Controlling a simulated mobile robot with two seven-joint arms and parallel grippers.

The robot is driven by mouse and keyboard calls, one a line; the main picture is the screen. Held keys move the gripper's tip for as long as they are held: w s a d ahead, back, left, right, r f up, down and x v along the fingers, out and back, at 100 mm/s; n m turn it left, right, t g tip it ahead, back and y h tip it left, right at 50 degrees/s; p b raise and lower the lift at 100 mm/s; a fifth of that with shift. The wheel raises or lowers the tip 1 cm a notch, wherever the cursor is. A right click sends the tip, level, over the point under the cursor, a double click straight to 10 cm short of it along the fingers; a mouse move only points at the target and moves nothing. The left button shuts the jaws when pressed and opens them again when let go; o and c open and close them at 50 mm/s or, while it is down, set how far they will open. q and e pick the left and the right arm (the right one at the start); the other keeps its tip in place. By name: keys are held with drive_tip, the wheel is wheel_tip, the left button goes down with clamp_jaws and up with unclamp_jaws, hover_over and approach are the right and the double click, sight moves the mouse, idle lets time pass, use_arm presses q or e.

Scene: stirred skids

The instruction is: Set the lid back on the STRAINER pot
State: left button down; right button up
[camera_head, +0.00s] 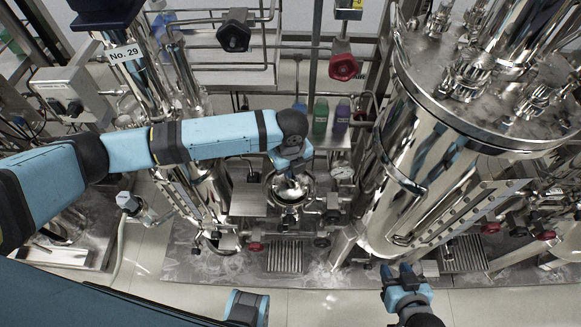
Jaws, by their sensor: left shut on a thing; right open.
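The strainer pot (291,222) is a small shiny steel vessel at the middle of the view, among pipes and valves. My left arm reaches in from the left, and its gripper (290,172) points down just over the pot's mouth. It is shut on a small steel piece, seemingly the lid (291,188), which is largely hidden under the gripper. I cannot tell whether the lid touches the pot's rim. My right gripper (402,272) is open and empty at the lower right, well apart from the pot.
A large steel tank (415,170) stands right of the pot. A steel column marked No. 29 (126,55) stands to the left. Green (320,115) and purple (342,117) bottles sit behind the pot. A red valve wheel (343,67) hangs above.

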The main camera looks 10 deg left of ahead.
use_arm(q)
drive_tip(key=shift+f, duration=0.1)
idle(0.3)
drive_tip(key=shift+w+p, duration=0.1)
drive_tip(key=shift+p, duration=0.35)
drive_tip(key=shift+f, duration=0.25)
idle(0.5)
drive_tip(key=shift+f, duration=0.65)
drive_tip(key=shift+f+b, duration=0.35)
drive_tip(key=shift+f, duration=0.35)
idle(0.9)
drive_tip(key=c, duration=1.1)
unclamp_jaws()
